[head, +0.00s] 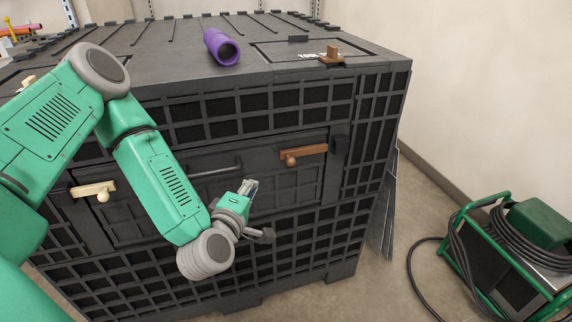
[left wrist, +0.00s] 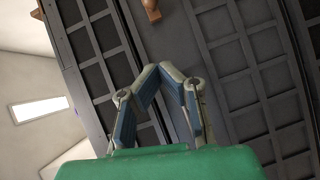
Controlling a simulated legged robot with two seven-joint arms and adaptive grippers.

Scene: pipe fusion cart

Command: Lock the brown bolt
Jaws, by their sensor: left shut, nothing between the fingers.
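The brown bolt (head: 303,153) is on the front of the dark crate, at the upper right of its door panel. Its bar lies sideways, with a round knob at the left end hanging down. A dark block stands just right of the bar; whether the bar enters it I cannot tell. In the left wrist view a brown knob (left wrist: 152,10) is cut off at the top edge. My left gripper (head: 251,186) is below and left of the bolt, apart from it. Its fingers (left wrist: 166,75) are closed together and empty. My right gripper is not in view.
A cream bolt (head: 93,190) is on the door's left side, and a dark handle (head: 216,169) lies between. A purple tube (head: 221,46) and a brown latch (head: 332,56) are on the crate top (head: 160,60). A green-framed machine (head: 510,250) stands on the floor at right.

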